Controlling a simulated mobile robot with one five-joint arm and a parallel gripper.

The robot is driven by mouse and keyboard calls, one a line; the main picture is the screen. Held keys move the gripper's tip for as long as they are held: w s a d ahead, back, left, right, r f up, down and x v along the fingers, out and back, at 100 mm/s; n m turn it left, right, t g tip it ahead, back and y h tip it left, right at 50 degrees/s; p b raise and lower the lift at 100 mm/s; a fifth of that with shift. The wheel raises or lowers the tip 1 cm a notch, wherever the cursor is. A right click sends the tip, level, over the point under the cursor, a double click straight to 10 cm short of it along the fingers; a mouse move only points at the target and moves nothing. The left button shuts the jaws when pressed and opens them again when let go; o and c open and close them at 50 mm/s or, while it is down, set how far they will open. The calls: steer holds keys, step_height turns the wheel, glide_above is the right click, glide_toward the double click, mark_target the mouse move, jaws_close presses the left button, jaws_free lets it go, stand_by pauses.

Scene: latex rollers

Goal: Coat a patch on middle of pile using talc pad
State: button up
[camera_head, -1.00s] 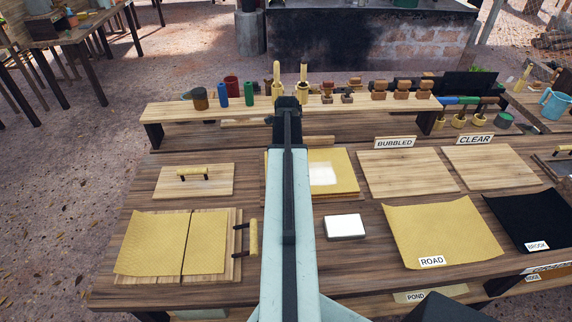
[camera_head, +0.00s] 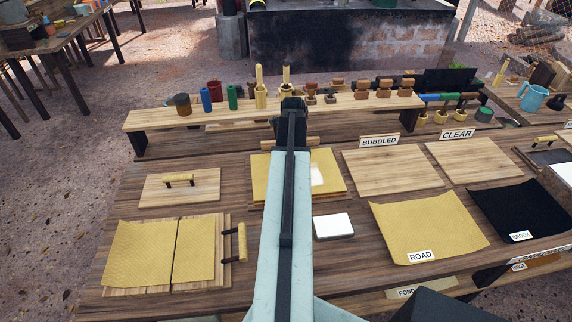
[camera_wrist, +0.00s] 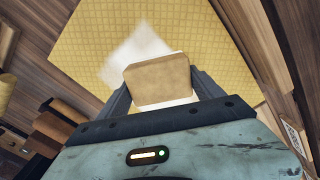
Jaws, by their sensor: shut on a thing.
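The pile of yellow textured sheets (camera_head: 334,184) lies on a board in the middle of the table, its centre partly hidden by my arm. A white powdery patch (camera_head: 317,175) shows on its top sheet at the arm's right edge. The patch also shows in the wrist view (camera_wrist: 130,50), above and left of the pad. My gripper (camera_wrist: 161,90) is shut on the talc pad (camera_wrist: 157,75), a tan block with a pale underside, over the pile. I cannot tell whether the pad touches the sheet. The arm hides the gripper in the head view.
A white-topped block (camera_head: 333,226) lies just in front of the pile. A raised shelf (camera_head: 150,119) with cups, bottles and stamps stands behind. The BUBBLED board (camera_head: 392,172) and CLEAR board (camera_head: 472,166) are bare. A ROAD sheet (camera_head: 425,228) lies at front right.

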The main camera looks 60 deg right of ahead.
steer(key=shift+s+d, duration=1.1)
steer(key=shift+s, duration=0.4)
steer(key=shift+s+d, duration=1.05)
steer(key=shift+s, duration=0.5)
steer(key=shift+s+d, duration=1.1)
steer(key=shift+s, duration=0.4)
step_height(320, 180, up, 6)
steer(key=p, duration=0.6)
steer(key=shift+r, duration=0.1)
step_height(320, 180, up, 3)
steer(key=p, duration=0.3)
